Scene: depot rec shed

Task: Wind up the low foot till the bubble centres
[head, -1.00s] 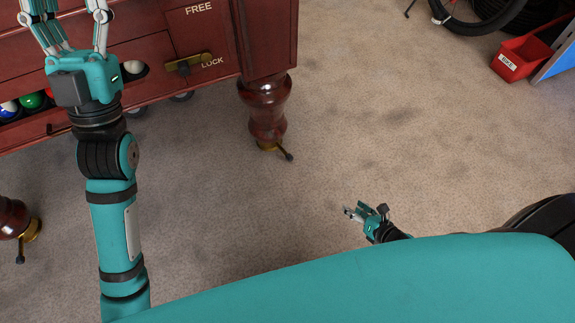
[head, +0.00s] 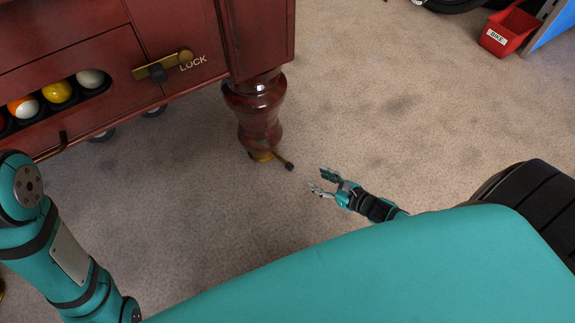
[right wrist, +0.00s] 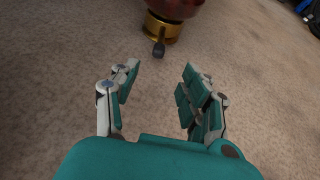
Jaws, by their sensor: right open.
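The table's near right leg (head: 259,115) is turned dark red wood. At its bottom is a brass foot (head: 262,156) with a short dark-tipped lever (head: 289,166) sticking out toward my right gripper. My right gripper (head: 323,182) is open and empty, low over the carpet, to the right of the lever and apart from it. In the right wrist view the brass foot (right wrist: 162,27) and the dark lever tip (right wrist: 158,50) lie ahead, beyond the open fingers (right wrist: 160,88). My left arm shows at the lower left, but its gripper is out of view. No bubble level is visible.
A red bin (head: 508,32) stands at the far right near a wheel. The carpet (head: 390,110) right of the leg is clear.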

